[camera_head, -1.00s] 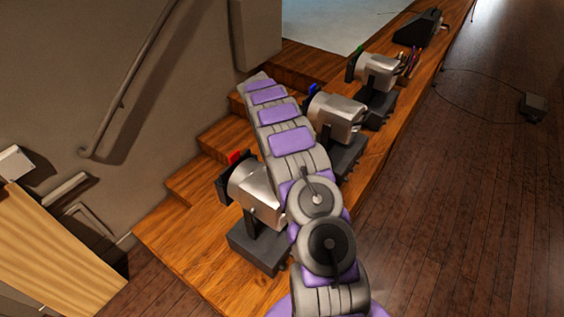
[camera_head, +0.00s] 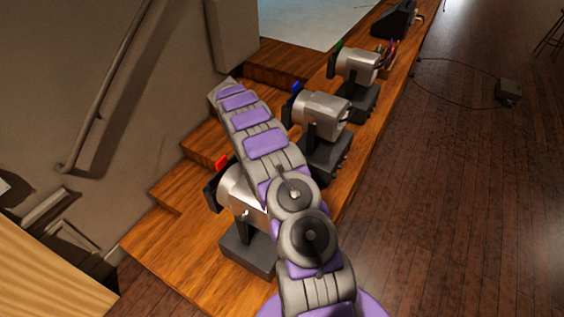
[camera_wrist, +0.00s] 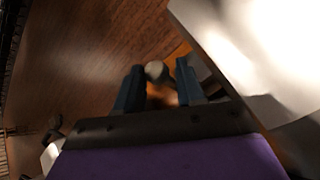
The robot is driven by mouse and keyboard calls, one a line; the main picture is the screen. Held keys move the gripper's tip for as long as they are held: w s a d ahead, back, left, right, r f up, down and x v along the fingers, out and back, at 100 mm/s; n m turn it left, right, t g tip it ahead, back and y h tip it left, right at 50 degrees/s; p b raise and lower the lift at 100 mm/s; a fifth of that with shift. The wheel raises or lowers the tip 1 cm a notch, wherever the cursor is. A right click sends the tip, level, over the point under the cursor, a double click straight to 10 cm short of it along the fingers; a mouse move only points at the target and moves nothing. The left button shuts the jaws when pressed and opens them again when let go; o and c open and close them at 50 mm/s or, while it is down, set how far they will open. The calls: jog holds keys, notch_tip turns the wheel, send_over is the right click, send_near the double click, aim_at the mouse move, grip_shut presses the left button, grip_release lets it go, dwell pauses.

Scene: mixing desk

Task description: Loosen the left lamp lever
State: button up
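The left lamp, a silver can with a red tab (camera_head: 238,192), stands on a dark base (camera_head: 247,253) on the wooden ledge, partly covered by my arm. In the wrist view, my gripper (camera_wrist: 159,78) has its two dark blue fingers apart. A pale round knob (camera_wrist: 155,70) shows between the fingertips; it may be the lever's end, and I cannot tell if the fingers touch it. A bright silver surface (camera_wrist: 245,50), probably the lamp's body, fills the upper right. My gripper is hidden in the head view, and no lever is clear there.
Two more silver lamps, one with a blue tab (camera_head: 322,112) and one with a green tab (camera_head: 358,66), stand farther along the wooden ledge (camera_head: 185,265). A wall with a handrail (camera_head: 112,90) is on the left. The dark floor (camera_head: 450,210) on the right is mostly open.

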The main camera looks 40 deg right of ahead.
jog(key=shift+s+d+r, duration=0.1)
jog(key=shift+d, duration=0.05)
jog(key=shift+r, duration=0.1)
notch_tip(320, 180, up, 3)
jog(key=shift+r+p, duration=0.1)
jog(key=shift+p, duration=0.25)
jog(key=shift+s+r, duration=0.1)
jog(key=s+a, duration=0.2)
jog(key=s, duration=0.2)
jog(key=s+a+r+b, duration=0.1)
jog(key=s+a, duration=0.2)
jog(key=s, duration=0.2)
jog(key=s+a, duration=0.3)
jog(key=s, duration=0.1)
jog(key=shift+s+a+r+b, duration=0.15)
jog(key=shift+s+b, duration=0.1)
jog(key=shift+b, duration=0.15)
jog(key=shift+c, duration=0.2)
